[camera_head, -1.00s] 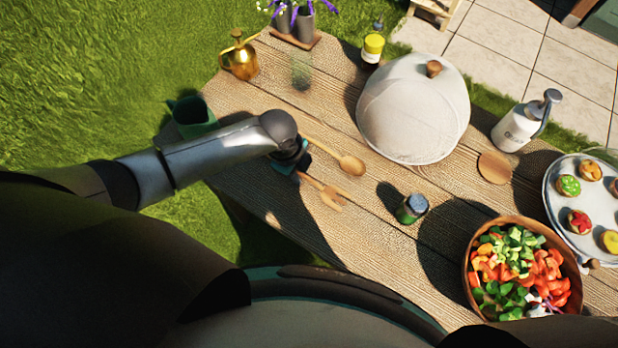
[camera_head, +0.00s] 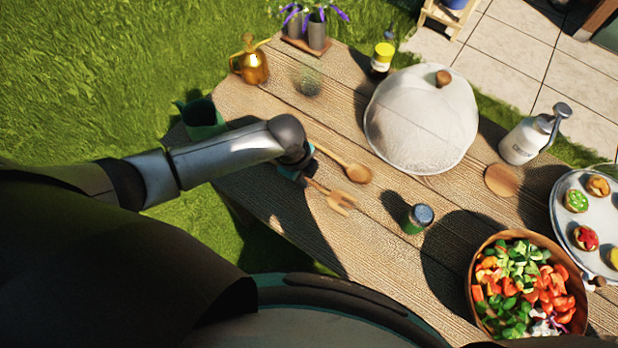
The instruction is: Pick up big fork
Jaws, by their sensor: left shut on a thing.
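The big wooden fork (camera_head: 340,203) has its tined head showing over the table, just right of my left gripper. My left gripper (camera_head: 297,170) is shut on the fork's handle near the table's left edge, and the wrist hides most of that handle. A wooden spoon (camera_head: 357,172) lies close beside the fork, on its upper side, with its handle running back toward the gripper. I cannot tell whether the fork is touching the table. My right gripper is not in view.
The wooden table (camera_head: 390,245) is bare around the fork head. A green-and-dark jar (camera_head: 417,218) stands to the right. A white dome cover (camera_head: 420,125), a salad bowl (camera_head: 471,285) and a tray (camera_head: 557,205) are further right. A green pitcher (camera_head: 203,117) stands behind the arm.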

